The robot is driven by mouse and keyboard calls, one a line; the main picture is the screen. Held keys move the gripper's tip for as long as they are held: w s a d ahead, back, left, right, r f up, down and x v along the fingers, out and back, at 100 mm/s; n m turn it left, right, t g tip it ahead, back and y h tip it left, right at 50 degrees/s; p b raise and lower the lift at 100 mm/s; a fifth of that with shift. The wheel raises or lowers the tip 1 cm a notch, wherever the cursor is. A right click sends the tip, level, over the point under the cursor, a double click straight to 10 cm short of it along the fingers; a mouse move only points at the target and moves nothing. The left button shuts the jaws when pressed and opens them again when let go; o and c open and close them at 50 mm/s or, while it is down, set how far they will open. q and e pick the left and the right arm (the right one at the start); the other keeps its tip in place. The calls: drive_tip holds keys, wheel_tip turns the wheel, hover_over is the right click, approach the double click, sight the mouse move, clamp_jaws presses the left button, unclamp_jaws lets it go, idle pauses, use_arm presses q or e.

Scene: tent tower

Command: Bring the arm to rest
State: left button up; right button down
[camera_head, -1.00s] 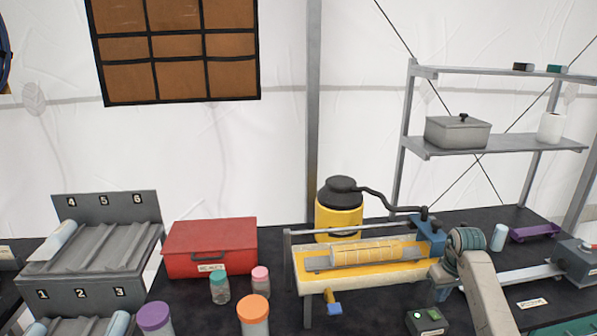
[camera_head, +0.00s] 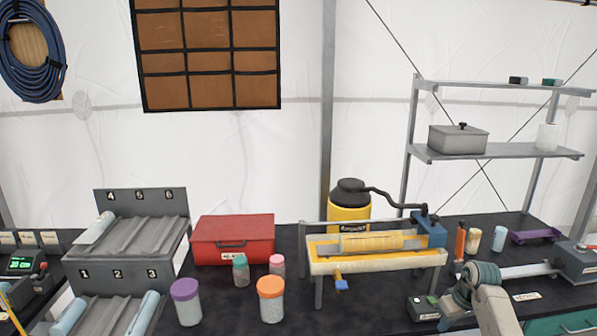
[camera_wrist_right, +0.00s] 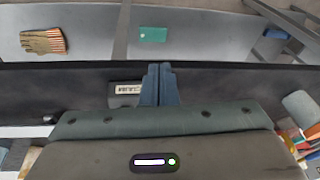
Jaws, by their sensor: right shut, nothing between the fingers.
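My right arm comes in at the lower right of the head view, with its gripper (camera_head: 452,305) low in front of the bench's right part. In the right wrist view the two blue-grey fingers (camera_wrist_right: 160,84) are together, with nothing between them. The fingers point over a dark edge with a small white label (camera_wrist_right: 126,88). My left gripper is in neither view.
A yellow roller device (camera_head: 372,258) and a small dark box with a green light (camera_head: 423,307) stand left of my right gripper. Jars (camera_head: 270,299), a red case (camera_head: 233,240) and a numbered rack (camera_head: 140,240) stand farther left. A shelf (camera_head: 495,152) rises behind.

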drive_tip(key=s+a+f+n+t+y+b, duration=0.1)
drive_tip(key=s+a+f+n+t+y, duration=0.2)
drive_tip(key=a+f, duration=0.5)
drive_tip(key=s+a+f+n+t+y+b, duration=0.15)
drive_tip(key=a+f+y, duration=0.4)
drive_tip(key=f, duration=0.55)
drive_tip(key=s+f+m+t+h+b, duration=0.2)
drive_tip(key=s+f+t, duration=0.3)
drive_tip(key=f, duration=0.6)
drive_tip(key=s+d+f+m+g+h+b, duration=0.1)
drive_tip(key=s+d+f+m+h, duration=0.2)
drive_tip(key=s+f, duration=0.8)
drive_tip(key=s+d+f+m+g+h+b, duration=0.15)
drive_tip(key=s+d+f+h, duration=0.3)
drive_tip(key=s+f, duration=0.65)
drive_tip(key=s+a+f+g, duration=0.1)
drive_tip(key=s+f+g, duration=0.3)
drive_tip(key=s, duration=1)
drive_tip(key=s+a+f+g+h, duration=0.1)
drive_tip(key=s+f+g, duration=0.3)
drive_tip(key=s, duration=1.1)
wheel_tip(320, 180, down, 2)
drive_tip(key=shift+s+a+f+m+h+b, duration=0.2)
drive_tip(key=shift+s+m+h+b, duration=0.1)
drive_tip(key=shift+b, duration=0.1)
